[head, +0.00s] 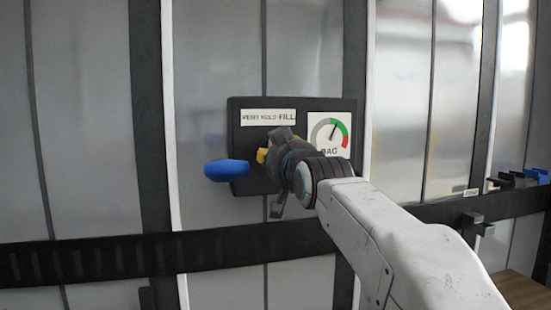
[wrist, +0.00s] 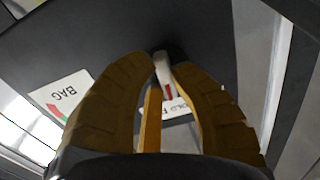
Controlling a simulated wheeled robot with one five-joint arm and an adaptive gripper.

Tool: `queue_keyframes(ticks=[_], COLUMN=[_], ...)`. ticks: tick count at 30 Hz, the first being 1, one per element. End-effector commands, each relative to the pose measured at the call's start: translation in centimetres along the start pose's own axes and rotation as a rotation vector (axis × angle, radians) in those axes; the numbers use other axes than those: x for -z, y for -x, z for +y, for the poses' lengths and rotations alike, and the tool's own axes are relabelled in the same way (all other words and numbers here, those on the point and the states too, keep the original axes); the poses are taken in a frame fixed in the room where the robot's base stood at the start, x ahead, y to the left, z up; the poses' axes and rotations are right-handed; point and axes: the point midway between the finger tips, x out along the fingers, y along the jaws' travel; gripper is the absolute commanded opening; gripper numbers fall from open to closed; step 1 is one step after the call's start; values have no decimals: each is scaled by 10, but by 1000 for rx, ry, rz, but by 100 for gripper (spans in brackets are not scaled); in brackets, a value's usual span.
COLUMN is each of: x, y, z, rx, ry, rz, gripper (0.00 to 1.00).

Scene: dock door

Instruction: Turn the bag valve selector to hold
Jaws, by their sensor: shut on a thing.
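The bag valve panel (head: 240,120) is a dark plate on the wall, with a white label strip (head: 268,117) reading VENT HOLD FILL. My gripper (head: 264,156) is in front of the panel, below the label, and covers the selector in the head view. In the wrist view my gripper's ochre fingers (wrist: 168,66) are closed about a pale selector lever (wrist: 161,68) with a red mark. The lever's pivot end meets the dark panel. The fingers hide part of the label, so I cannot tell exactly which word the lever points at.
A BAG gauge (head: 329,133) is right of my gripper, its needle leaning up and right near the green band. A blue rounded knob (head: 226,170) sticks out at the panel's lower left. A dark rail (head: 110,258) crosses the wall below. Hooks (head: 515,180) are at far right.

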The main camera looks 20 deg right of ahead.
Motion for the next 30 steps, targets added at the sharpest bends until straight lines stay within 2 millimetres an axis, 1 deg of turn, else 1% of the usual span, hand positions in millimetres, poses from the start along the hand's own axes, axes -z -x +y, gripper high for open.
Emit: queue_keyframes(ticks=[1,9,23,24,30], x=[-2,-1,-1,-1,-1], y=[-1,-1,-1,-1,0], z=[0,0,0,0,0], rx=[0,0,0,0,0], ry=[21,89,101,100,100], rz=[-2,-3,-4,-4,-2], gripper=[0,0,0,23,41])
